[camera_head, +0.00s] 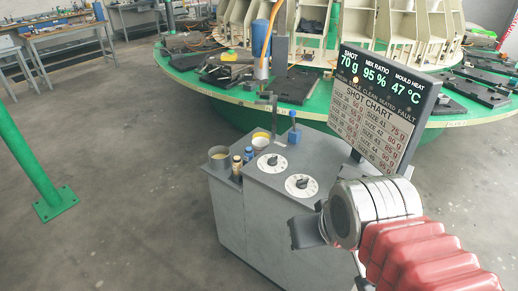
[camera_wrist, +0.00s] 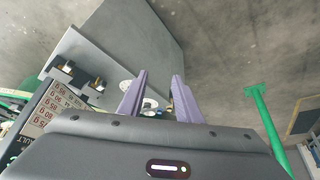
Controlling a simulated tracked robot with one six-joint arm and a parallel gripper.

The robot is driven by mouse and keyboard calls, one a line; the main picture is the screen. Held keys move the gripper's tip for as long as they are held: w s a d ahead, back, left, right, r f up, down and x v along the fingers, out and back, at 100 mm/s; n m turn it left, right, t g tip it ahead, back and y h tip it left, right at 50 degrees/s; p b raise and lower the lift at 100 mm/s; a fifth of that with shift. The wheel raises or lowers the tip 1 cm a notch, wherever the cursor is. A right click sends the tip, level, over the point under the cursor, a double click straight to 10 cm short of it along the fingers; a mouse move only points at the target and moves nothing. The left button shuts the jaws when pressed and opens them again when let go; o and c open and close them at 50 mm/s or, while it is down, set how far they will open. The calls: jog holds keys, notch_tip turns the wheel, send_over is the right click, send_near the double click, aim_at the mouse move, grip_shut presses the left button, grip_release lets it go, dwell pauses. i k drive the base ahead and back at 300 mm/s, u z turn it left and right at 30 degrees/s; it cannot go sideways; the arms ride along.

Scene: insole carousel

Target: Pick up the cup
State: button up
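I cannot make out either cup clearly in the wrist view.
The cabinet top (camera_head: 282,165) carries two white dials (camera_head: 301,186), two small bottles (camera_head: 248,154) and a blue-topped item (camera_head: 294,131). A display sign (camera_head: 386,100) rises at the right. A green round carousel (camera_head: 215,90) stands behind. A green post (camera_head: 38,165) and open floor are left.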

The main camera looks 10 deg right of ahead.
aim_at(260, 144)
jog(key=z, duration=0.05)
jog(key=k, duration=0.65)
jog(key=u, duration=0.55)
jog(key=i, duration=1.05)
jog(key=u, duration=1.05)
jog(key=i, duration=2.15)
jog(key=u, duration=0.1)
